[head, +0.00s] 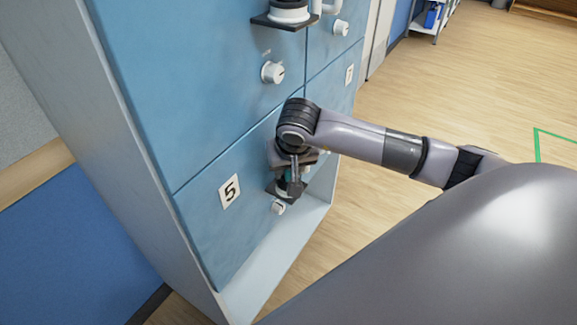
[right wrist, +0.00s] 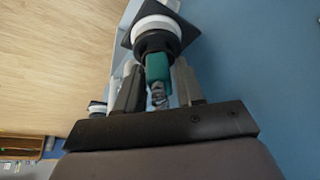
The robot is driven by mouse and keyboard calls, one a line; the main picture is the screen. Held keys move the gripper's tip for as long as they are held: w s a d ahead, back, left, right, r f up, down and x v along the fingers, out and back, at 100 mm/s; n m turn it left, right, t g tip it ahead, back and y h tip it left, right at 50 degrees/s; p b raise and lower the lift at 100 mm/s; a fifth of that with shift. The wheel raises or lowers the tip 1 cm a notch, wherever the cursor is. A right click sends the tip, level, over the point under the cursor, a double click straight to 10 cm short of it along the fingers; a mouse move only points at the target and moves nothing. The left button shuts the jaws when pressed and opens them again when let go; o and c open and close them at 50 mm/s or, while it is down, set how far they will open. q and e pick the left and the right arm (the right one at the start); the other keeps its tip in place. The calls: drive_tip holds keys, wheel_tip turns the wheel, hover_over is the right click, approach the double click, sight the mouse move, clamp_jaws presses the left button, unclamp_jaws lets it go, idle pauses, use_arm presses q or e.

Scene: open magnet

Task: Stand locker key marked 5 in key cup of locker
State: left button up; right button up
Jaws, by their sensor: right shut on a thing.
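The locker door marked 5 (head: 229,190) is the lower blue door in the head view. A dark bracket (head: 271,188) with the key cup juts from this door, mostly hidden by my right gripper (head: 291,172). In the right wrist view, my right gripper (right wrist: 158,85) is shut on the key, whose teal part (right wrist: 158,68) and silvery metal part (right wrist: 158,96) show between the fingers. The teal part meets the black and white key cup (right wrist: 157,28); how deep it sits is hidden. No number on the key is readable. My left gripper is out of view.
A white lock knob (head: 278,207) is just below the bracket. Another knob (head: 272,72) and another cup on a bracket (head: 285,14) are on the door above. A neighbouring door with a number plate (head: 349,74) is to the right. Open wooden floor (head: 450,90) lies beyond.

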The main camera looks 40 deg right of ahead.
drive_tip(key=shift+f+b, duration=0.35)
drive_tip(key=o, duration=0.8)
drive_tip(key=shift+r, duration=0.1)
drive_tip(key=shift+r+p, duration=0.25)
drive_tip(key=shift+p, duration=0.1)
drive_tip(key=shift+a+r, duration=0.1)
drive_tip(key=shift+r, duration=0.3)
drive_tip(key=v, duration=1.1)
drive_tip(key=shift+s, duration=0.3)
